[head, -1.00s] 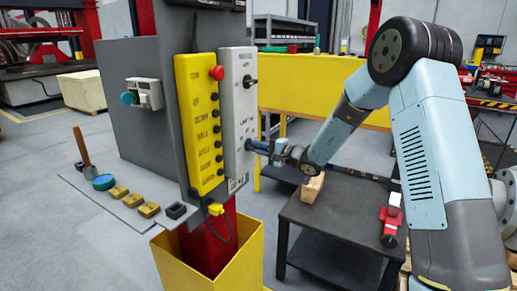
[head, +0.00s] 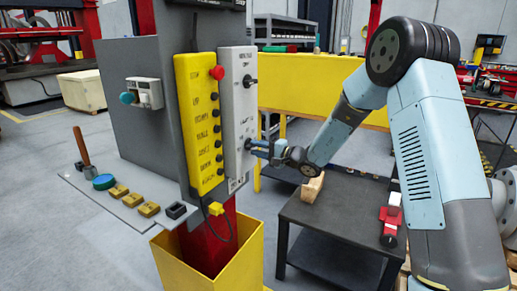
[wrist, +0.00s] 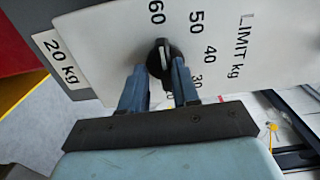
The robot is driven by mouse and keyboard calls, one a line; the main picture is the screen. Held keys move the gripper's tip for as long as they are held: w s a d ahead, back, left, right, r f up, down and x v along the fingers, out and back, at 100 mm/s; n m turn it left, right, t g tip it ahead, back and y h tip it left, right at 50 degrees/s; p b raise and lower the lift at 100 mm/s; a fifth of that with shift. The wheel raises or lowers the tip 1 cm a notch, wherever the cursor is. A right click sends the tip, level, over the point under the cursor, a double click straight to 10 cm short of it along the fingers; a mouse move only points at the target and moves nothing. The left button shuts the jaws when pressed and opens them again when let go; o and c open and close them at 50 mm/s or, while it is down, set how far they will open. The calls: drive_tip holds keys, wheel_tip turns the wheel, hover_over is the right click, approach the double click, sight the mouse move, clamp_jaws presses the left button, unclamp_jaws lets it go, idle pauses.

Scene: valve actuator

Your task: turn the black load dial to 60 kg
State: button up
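The black load dial (wrist: 164,57) is a round knob with a white line, on the pale LIMIT kg panel (wrist: 110,50) in the wrist view. Printed 60 is above it, 50, 40 and 30 curve down its right side, and a lower label is partly hidden. The white line is nearly upright, its upper end towards 60; I cannot tell which end is the pointer. My gripper (wrist: 160,72) has one finger on each side of the dial; whether both touch it is unclear. In the head view my gripper (head: 258,147) is at the lower part of the grey control box (head: 236,110).
A yellow pendant (head: 199,120) with a red button and several black buttons hangs just left of the grey box. Another black knob (head: 249,82) is higher on the box. A dark table (head: 340,215) with a wooden block (head: 312,187) stands below my arm.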

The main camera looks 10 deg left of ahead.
drive_tip(key=shift+o, duration=0.7)
drive_tip(key=shift+r, duration=0.15)
drive_tip(key=v, duration=1.3)
drive_tip(key=shift+d, duration=0.35)
drive_tip(key=shift+s, duration=0.1)
